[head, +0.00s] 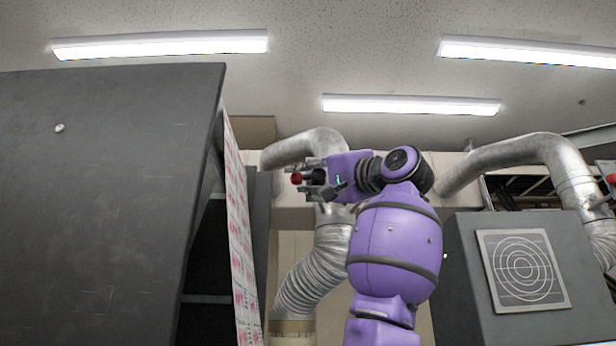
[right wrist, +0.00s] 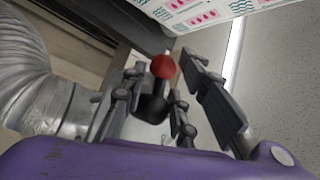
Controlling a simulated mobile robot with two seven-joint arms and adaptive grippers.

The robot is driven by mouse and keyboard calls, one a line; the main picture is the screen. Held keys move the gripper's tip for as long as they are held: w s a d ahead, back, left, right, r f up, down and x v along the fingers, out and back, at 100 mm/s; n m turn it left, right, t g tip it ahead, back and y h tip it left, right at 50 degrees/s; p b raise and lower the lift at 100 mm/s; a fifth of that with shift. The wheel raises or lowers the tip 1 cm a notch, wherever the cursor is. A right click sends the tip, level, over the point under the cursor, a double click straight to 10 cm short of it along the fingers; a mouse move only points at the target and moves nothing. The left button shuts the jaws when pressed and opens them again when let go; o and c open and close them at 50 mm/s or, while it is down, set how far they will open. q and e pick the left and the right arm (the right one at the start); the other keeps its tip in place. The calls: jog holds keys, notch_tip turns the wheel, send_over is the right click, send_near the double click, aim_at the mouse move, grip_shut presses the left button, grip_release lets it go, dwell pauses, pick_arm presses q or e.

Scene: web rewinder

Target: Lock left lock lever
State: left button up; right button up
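A lock lever with a red ball knob (head: 297,178) shows at the fingers of my right gripper (head: 306,180) in the head view. In the right wrist view the red knob (right wrist: 163,66) sits on a dark stem between the spread fingers of my right gripper (right wrist: 160,82). The fingers are open, one on each side, with a visible gap beside the knob. Whether any finger touches the stem cannot be told. The lever's base is hidden. My left gripper is not in view.
A large dark panel (head: 95,200) fills the left, with a printed web (head: 240,230) beside it. Silver ducts (head: 312,285) stand behind my arm. A grey box with a round grille (head: 522,270) is at right. Another red knob (head: 612,178) shows at the right edge.

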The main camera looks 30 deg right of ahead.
jog(key=shift+o, duration=0.4)
jog(key=shift+w, duration=0.1)
jog(key=shift+s+d, duration=0.1)
jog(key=shift+s, duration=0.15)
jog(key=v, duration=1.1)
jog(key=shift+s+f, duration=0.15)
jog(key=shift+f, duration=0.05)
jog(key=shift+f, duration=0.1)
